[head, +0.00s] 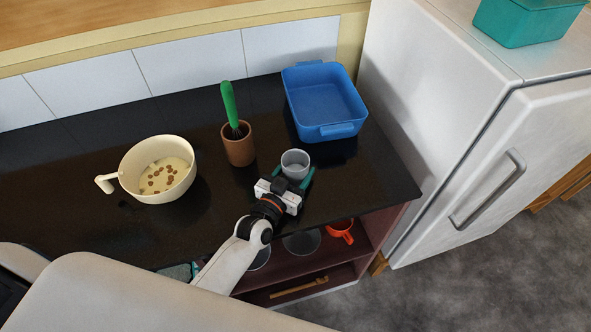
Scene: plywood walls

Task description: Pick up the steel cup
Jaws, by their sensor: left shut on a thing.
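The steel cup (295,160) is a small grey cup, upright at the counter's right part, with its open top facing up. My left gripper (294,174) reaches it from the front, with its green fingers on either side of the cup. The gripper is shut on the cup. The cup's lower part is hidden behind the gripper body, so I cannot tell whether it touches the counter. My right gripper is not in view.
A brown pot (238,148) with a green-handled utensil (229,104) stands left of the cup. A blue bin (325,100) is behind it. A cream pan (143,161) is at left. A white fridge (450,110) stands right. An orange mug (340,231) is on the shelf below.

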